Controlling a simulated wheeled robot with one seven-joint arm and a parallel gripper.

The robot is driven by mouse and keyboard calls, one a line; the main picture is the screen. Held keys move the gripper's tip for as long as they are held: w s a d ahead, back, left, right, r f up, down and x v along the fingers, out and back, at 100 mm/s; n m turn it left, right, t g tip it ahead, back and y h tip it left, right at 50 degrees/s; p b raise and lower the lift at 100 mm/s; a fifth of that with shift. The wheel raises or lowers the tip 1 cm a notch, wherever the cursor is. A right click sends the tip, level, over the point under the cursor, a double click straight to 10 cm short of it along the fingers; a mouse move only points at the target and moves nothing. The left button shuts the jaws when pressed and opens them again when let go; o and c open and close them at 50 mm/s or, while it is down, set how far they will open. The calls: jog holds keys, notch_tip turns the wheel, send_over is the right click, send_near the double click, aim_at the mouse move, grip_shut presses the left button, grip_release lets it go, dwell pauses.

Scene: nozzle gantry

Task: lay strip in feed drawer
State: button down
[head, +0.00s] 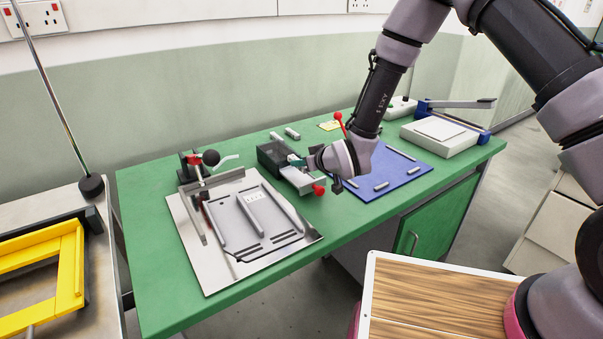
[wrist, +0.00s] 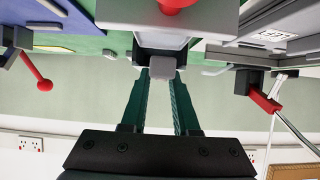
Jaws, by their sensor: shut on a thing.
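My gripper (head: 297,161) is low over the bench at a dark grey feed unit with a red knob (head: 319,189). In the wrist view its two green fingers (wrist: 161,75) are shut on a small grey block (wrist: 161,67). The block is seen nearly end-on against the unit's pale tray-like part (wrist: 160,40). I cannot tell whether the block is a loose strip or part of the unit. The unit's dark housing (head: 272,157) shows left of the gripper; my wrist partly hides the right side. Grey strips lie on the blue mat (head: 400,169), one near its front edge (head: 381,186).
A steel plate fixture (head: 190,245) with a clamp (head: 197,163) stands on the left of the green bench (head: 150,290). A yellow frame (head: 40,245) lies on the left table. The bench's front edge is clear.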

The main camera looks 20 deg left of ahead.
aim_at(303, 172)
jog(key=shift+f, duration=1.85)
jog(key=shift+f, duration=0.15)
jog(key=c, duration=0.7)
grip_release()
jog(key=shift+o, duration=0.2)
jog(key=shift+s+d+r, duration=0.15)
jog(key=shift+d+r, duration=0.05)
jog(key=shift+r, duration=0.15)
jog(key=v, duration=1.1)
jog(key=shift+s, duration=0.2)
